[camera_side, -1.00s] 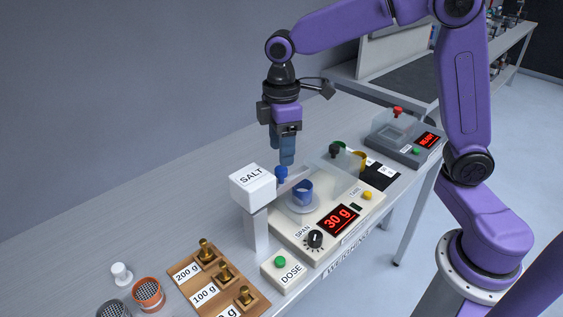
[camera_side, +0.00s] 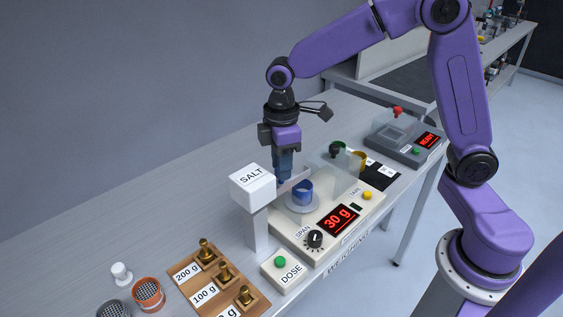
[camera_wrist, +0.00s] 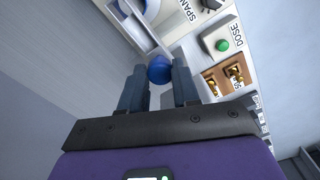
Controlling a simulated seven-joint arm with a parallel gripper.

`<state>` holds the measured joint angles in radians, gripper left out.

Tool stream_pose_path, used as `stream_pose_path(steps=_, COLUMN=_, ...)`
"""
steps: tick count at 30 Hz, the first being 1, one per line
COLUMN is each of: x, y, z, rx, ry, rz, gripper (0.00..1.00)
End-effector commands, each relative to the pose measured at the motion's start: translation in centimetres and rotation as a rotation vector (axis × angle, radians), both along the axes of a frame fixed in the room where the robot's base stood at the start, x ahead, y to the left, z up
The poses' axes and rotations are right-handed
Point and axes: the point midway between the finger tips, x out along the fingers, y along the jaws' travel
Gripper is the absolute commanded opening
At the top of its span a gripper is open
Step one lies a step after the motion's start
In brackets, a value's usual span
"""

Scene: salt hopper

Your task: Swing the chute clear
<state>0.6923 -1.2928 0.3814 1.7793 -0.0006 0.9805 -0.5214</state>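The white salt hopper (camera_side: 252,187) stands on a post at the left of the weighing scale. A pale chute (camera_side: 296,180) runs from it to the right, just behind the blue cup (camera_side: 302,192) on the scale's round pan. My gripper (camera_side: 284,182) points down at the chute, with its fingertips low beside the hopper head. In the wrist view, the chute's blue knob (camera_wrist: 160,69) lies between my fingertips, which look spread on either side of it. The knob is hidden by the fingers in the side view. Contact with the knob cannot be told.
The scale (camera_side: 330,220) reads 30 g. A green DOSE button (camera_side: 280,262) sits at its front left. A clear shield (camera_side: 340,183) stands right of the cup. Brass weights (camera_side: 225,272) in a wooden rack lie at the front left. The bench behind the hopper is clear.

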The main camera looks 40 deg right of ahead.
Motion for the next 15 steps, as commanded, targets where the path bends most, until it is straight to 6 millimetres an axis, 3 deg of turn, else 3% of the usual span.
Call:
stream_pose_path(steps=8, x=0.3, y=0.1, z=0.1, rx=0.0, ry=0.001, rz=0.044, gripper=0.0)
stream_pose_path(steps=15, x=1.5, y=0.3, z=0.1, rx=0.0, ry=0.001, rz=0.186, gripper=0.0)
